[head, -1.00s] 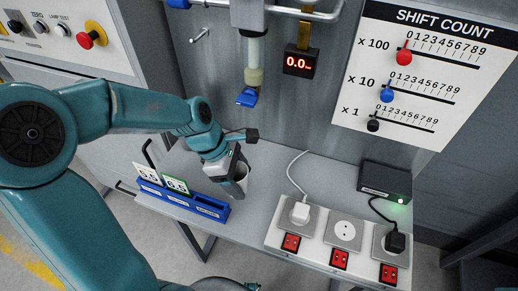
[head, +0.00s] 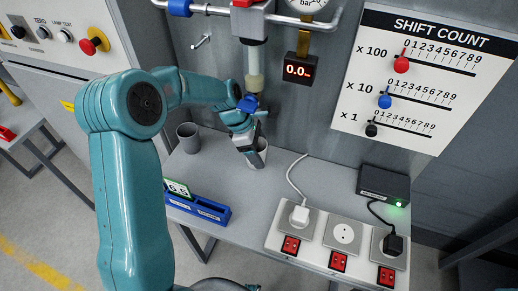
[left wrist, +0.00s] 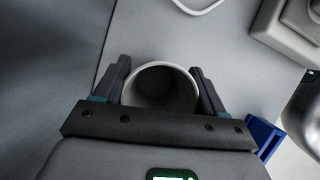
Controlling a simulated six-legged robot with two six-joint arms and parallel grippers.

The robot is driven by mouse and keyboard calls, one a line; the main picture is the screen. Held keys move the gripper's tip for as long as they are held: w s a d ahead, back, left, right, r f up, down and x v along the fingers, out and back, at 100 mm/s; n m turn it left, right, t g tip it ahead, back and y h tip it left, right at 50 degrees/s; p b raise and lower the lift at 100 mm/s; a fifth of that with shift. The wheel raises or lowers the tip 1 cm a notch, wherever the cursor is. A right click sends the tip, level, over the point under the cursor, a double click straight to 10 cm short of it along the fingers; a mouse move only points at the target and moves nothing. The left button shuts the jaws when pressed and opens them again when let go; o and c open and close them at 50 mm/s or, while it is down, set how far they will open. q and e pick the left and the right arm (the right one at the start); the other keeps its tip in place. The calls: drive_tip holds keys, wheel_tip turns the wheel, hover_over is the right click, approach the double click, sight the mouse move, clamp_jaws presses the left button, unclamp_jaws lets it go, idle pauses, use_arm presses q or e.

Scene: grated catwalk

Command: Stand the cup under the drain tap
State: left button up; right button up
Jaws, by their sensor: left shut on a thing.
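My left gripper (head: 256,152) is shut on a light grey cup (head: 262,160), below and close to the drain tap. In the left wrist view the cup (left wrist: 160,68) is upright between the two fingers, its rim open toward me and its inside dark. I cannot tell whether its base touches the bench. The drain tap (head: 253,80) hangs from the pipe on the back wall, with a blue lever (head: 248,103) at its lower end. My arm partly hides the space under it. My right gripper is not in view.
A second, darker grey cup (head: 188,138) stands on the bench (head: 295,205) to the left. A blue card holder (head: 200,210) sits at the front left. Sockets with red switches (head: 343,235), a white cable and a black box (head: 384,183) are at the right.

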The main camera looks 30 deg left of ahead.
use_arm(q)
drive_tip(key=shift+s, duration=0.15)
drive_tip(key=shift+f, duration=0.15)
drive_tip(key=o, duration=1)
drive_tip(key=shift+a+r, duration=0.1)
drive_tip(key=shift+r, duration=0.25)
drive_tip(key=v, duration=0.3)
drive_tip(key=shift+a, duration=0.2)
drive_tip(key=s+a, duration=0.1)
drive_tip(key=a, duration=0.2)
drive_tip(key=s+a, duration=0.2)
drive_tip(key=a, duration=0.2)
drive_tip(key=s+a+b, duration=0.1)
drive_tip(key=s+a, duration=0.1)
drive_tip(key=a, duration=0.1)
drive_tip(key=shift+a+f, duration=0.15)
